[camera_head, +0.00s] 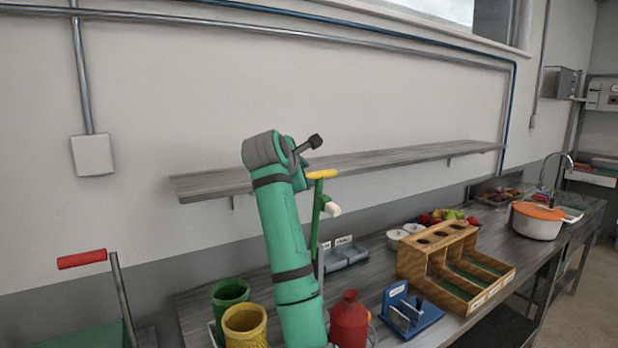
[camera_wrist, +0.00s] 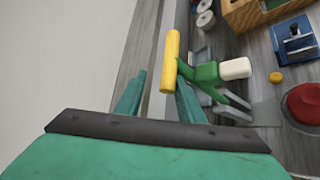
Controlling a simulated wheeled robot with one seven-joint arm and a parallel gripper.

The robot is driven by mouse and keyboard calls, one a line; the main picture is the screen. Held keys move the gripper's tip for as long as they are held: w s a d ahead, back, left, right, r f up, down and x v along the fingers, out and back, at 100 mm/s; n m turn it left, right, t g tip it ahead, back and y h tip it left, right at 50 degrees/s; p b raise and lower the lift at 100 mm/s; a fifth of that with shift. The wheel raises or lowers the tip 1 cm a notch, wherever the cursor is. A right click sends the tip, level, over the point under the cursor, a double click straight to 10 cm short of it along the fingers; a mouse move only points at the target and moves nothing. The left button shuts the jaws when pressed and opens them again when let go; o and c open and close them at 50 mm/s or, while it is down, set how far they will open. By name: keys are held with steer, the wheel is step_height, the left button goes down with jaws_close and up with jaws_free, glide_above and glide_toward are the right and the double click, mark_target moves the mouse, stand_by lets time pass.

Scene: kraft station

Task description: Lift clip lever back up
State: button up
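A green lever (camera_head: 315,225) with a yellow crossbar handle (camera_head: 322,174) and a white block stands upright at the bench, just right of my arm. I take it for the clip lever. In the wrist view, the yellow handle (camera_wrist: 171,60) lies at the tip of my right-hand finger, and the green part and white block (camera_wrist: 236,68) are to its right. My gripper (camera_wrist: 158,82) has its two fingers apart, with nothing clearly between them. I cannot tell whether a finger touches the handle. In the head view my fingers are mostly hidden by my wrist.
A red bottle (camera_head: 349,322), a blue stand (camera_head: 410,314) and a wooden organiser (camera_head: 411,262) stand right of my arm. Green (camera_head: 229,292) and yellow (camera_head: 245,322) containers stand left of it. A wall shelf (camera_head: 400,160) runs behind my gripper.

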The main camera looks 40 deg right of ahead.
steer(key=shift+s+d+f, duration=0.25)
steer(key=shift+d, duration=0.15)
steer(key=shift+s+d+f, duration=0.2)
steer(key=shift+d, duration=0.2)
steer(key=shift+w+a+f, duration=0.15)
steer(key=shift+w+a, duration=0.1)
steer(key=shift+w, duration=0.05)
steer(key=shift+s+d, duration=0.5)
steer(key=shift+d, duration=0.05)
steer(key=shift+w+a, duration=0.2)
steer(key=shift+a, duration=0.05)
steer(key=w+v, duration=0.1)
steer(key=v, duration=1)
steer(key=shift+a+r, duration=0.2)
steer(key=shift+a, duration=0.5)
steer(key=shift+s, duration=0.1)
steer(key=shift+c, duration=0.5)
